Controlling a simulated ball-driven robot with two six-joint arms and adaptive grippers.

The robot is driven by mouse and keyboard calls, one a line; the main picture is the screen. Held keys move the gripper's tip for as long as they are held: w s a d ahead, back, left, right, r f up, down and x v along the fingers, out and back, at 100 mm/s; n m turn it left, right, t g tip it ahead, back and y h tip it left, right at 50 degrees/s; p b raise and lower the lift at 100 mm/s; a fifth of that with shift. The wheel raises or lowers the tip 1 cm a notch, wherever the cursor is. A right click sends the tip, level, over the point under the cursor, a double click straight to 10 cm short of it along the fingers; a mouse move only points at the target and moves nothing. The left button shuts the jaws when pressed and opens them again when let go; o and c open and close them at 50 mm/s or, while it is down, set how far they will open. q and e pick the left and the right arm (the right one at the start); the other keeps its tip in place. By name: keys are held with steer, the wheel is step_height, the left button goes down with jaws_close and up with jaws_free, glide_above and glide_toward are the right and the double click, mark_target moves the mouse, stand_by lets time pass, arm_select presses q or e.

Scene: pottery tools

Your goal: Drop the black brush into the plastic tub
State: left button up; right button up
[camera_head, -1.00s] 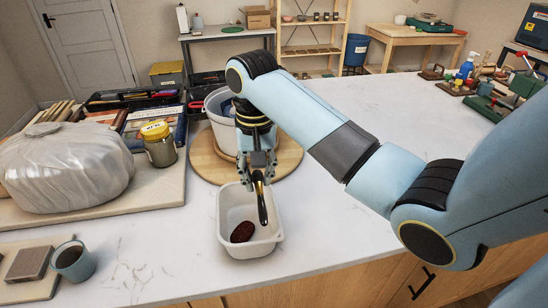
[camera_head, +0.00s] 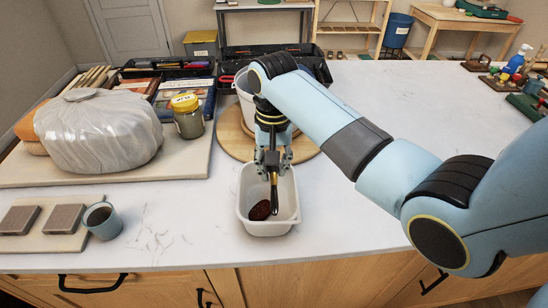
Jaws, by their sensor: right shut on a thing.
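The white plastic tub (camera_head: 268,229) stands on the pale countertop near its front edge. My right gripper (camera_head: 273,168) points down over the back part of the tub and is shut on the black brush (camera_head: 274,196). The brush hangs nearly upright, its dark end pointing down into the tub's opening. I cannot tell whether its tip touches the tub. A dark reddish-brown oval thing (camera_head: 260,210) lies in the tub, just left of the brush. My left gripper is not in view.
A round wooden board (camera_head: 232,143) with a pale bucket (camera_head: 243,97) stands behind the tub. A bagged clay lump (camera_head: 100,132) and a yellow-lidded jar (camera_head: 188,118) are to the left. A blue-grey cup (camera_head: 103,221) stands front left. The counter right of the tub is clear.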

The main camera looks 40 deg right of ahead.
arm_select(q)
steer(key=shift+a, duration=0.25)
arm_select(e)
steer(key=o, duration=0.9)
steer(key=shift+o, duration=0.2)
steer(key=shift+r, duration=0.1)
step_height(320, 180, up, 7)
steer(key=shift+r, duration=0.1)
